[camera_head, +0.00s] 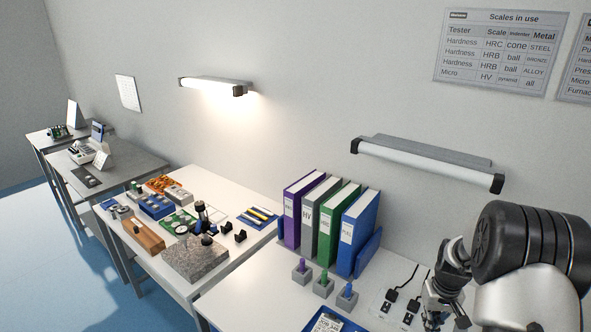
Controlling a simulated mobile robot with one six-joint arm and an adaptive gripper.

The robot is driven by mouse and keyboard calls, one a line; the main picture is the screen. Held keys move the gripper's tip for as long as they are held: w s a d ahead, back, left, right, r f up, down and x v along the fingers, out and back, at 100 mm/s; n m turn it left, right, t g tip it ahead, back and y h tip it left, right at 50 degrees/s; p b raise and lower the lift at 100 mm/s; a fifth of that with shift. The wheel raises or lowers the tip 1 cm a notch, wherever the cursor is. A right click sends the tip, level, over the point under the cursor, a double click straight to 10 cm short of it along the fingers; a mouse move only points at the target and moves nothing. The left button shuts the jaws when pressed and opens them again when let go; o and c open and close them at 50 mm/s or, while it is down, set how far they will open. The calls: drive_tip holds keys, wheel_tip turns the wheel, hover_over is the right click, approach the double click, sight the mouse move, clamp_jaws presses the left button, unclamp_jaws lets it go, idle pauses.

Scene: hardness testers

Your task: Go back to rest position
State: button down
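My gripper (446,318) hangs at the lower right, pointing down, with my arm behind it at the right edge. It is over or in front of the right-hand white table (262,290), by several dark plugs with cords. Its fingertips are small and near the bottom edge, so I cannot tell whether they are open or shut. I see nothing clearly held in it.
Binders (327,225) stand against the wall, with three small grey blocks (323,288) holding coloured pieces before them. A blue-edged tray (329,321) lies at the bottom. The table to the left carries a granite block (195,262) and many small tools.

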drive_tip(key=s+a+r+t+b, duration=0.1)
drive_tip(key=s+a+r+b, duration=0.1)
drive_tip(key=s+a+r, duration=0.6)
drive_tip(key=s+a+r+t+b, duration=0.1)
drive_tip(key=a+r, duration=0.4)
drive_tip(key=r, duration=0.6)
drive_tip(key=s+a+b, duration=0.1)
drive_tip(key=s+a, duration=0.1)
drive_tip(key=s, duration=0.4)
drive_tip(key=s+a+r+t+b, duration=0.1)
drive_tip(key=s+a, duration=0.2)
drive_tip(key=s, duration=0.3)
drive_tip(key=s+a+r+n+t+b, duration=0.1)
drive_tip(key=s+a, duration=0.2)
drive_tip(key=s, duration=0.3)
drive_tip(key=shift+s+a, duration=0.25)
drive_tip(key=shift+s, duration=0.05)
